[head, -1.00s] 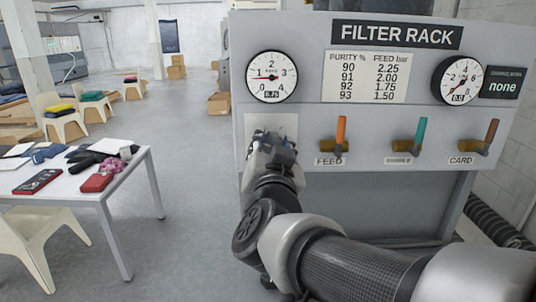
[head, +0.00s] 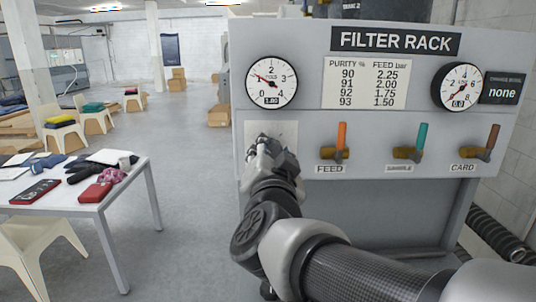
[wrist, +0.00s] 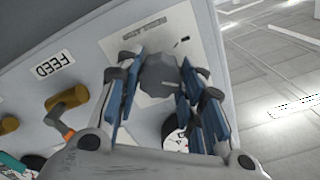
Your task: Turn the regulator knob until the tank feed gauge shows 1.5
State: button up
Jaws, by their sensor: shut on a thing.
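The dark grey regulator knob (wrist: 158,74) sits on a white plate (wrist: 150,35) on the rack front. My gripper (wrist: 155,82) is shut on the knob, with one blue-lined finger on each side of it. In the head view my gripper (head: 272,150) hides the knob against the plate (head: 284,128). The round feed gauge (head: 270,83) is above it. Its red needle points to the upper left, near 1, and its small readout looks like 1.00. Part of a gauge (wrist: 173,130) also shows between the fingers in the wrist view.
The FILTER RACK panel (head: 310,110) carries a purity and feed chart, an orange-handled feed valve (head: 341,138), a teal valve (head: 421,138) and a brown valve (head: 492,138). A second gauge (head: 458,86) is at right. A cluttered white table (head: 140,178) stands at left.

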jog(key=o, duration=1.1)
jog(key=shift+c, duration=0.2)
jog(key=shift+s, duration=0.1)
jog(key=s, duration=1.1)
jog(key=shift+s, duration=0.4)
